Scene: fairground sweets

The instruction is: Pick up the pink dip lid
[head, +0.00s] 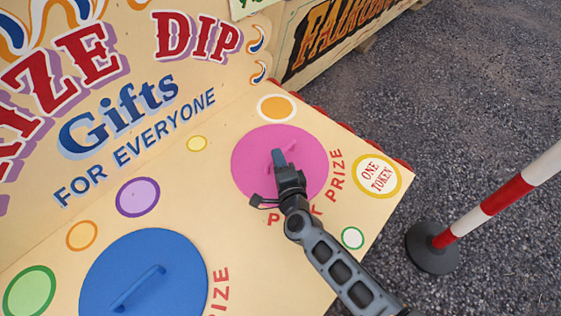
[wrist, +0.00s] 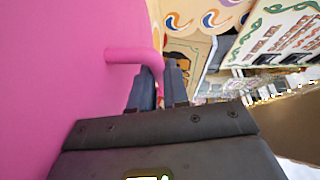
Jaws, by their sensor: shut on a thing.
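The pink dip lid (head: 249,161) is a round disc at the far right end of the cream stall top. It also fills the left of the wrist view (wrist: 60,80), with its pink bar handle (wrist: 128,55) sticking out from the disc. My gripper (head: 279,157) is over the middle of the lid. In the wrist view my gripper's fingers (wrist: 160,88) are closed around one end of the handle. The lid looks flat on the stall top; I cannot tell whether it is raised. My gripper hides most of the handle in the head view.
A blue lid (head: 150,285) with a bar handle lies on the same stall top (head: 230,235), lower left. A lettered back board (head: 110,130) rises along the left. A red and white post (head: 490,205) on a black base stands on the gravel at right.

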